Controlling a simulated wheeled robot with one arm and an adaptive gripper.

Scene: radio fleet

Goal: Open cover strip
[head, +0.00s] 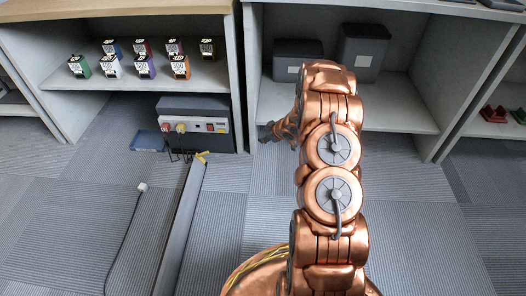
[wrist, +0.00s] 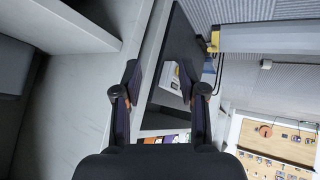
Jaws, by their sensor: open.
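The cover strip (head: 180,232) appears to be the long grey strip on the carpet, lying flat from the front toward the shelf unit. A yellow piece (head: 201,157) sits at its far end. In the wrist view the strip (wrist: 270,37) is at the upper right, its yellow end (wrist: 214,40) to the right of my fingers. My gripper (wrist: 161,95) is open, with nothing between the fingers. In the head view my gripper (head: 268,133) is in front of the shelf divider, right of the strip's yellow end and apart from it. My arm partly hides it.
A dark box (head: 190,104) with a pale socket panel stands under the left shelf. Dark cables run from it near the strip's end. Another cable with a white plug (head: 142,187) lies left of the strip. Small colored boxes (head: 145,66) stand above. Carpet beside the strip is mostly clear.

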